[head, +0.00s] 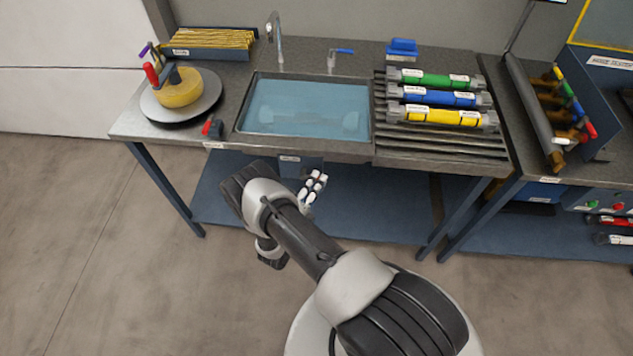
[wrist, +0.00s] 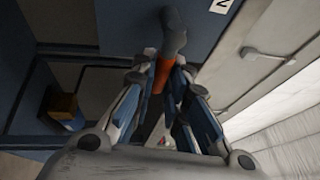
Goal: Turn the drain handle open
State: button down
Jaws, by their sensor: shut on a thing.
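The drain handle (wrist: 162,76) shows in the wrist view as an orange grip on a dark grey lever (wrist: 174,32). My gripper (wrist: 161,62) is shut on the orange grip, with one finger on each side. The handle's far end runs up toward a blue panel. In the head view my gripper (head: 314,185) is low in front of the sink, just under the counter's front edge. The handle is hidden there. The sink (head: 300,105) holds blue water, and a long pale shape lies in it.
The counter edge (head: 330,152) passes just above my gripper. A blue lower shelf (head: 385,215) and table legs lie beneath. A rack with green, blue and yellow cylinders (head: 440,115) stands right of the sink. A yellow piece on a round plate (head: 180,92) stands left. Floor at left is clear.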

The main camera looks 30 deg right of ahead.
jog(key=w+a+f+m+y, duration=0.1)
jog(key=a+f+m+y, duration=0.1)
jog(key=m, duration=0.5)
jog(key=w+a+f+m+g+y+p, duration=0.1)
jog(key=a+f+m+y, duration=0.1)
jog(key=m+y, duration=0.3)
jog(key=shift+w+m, duration=0.4)
jog(key=shift+m, duration=1)
jog(key=c, duration=1.6)
grip_release()
jog(key=shift+f, duration=0.1)
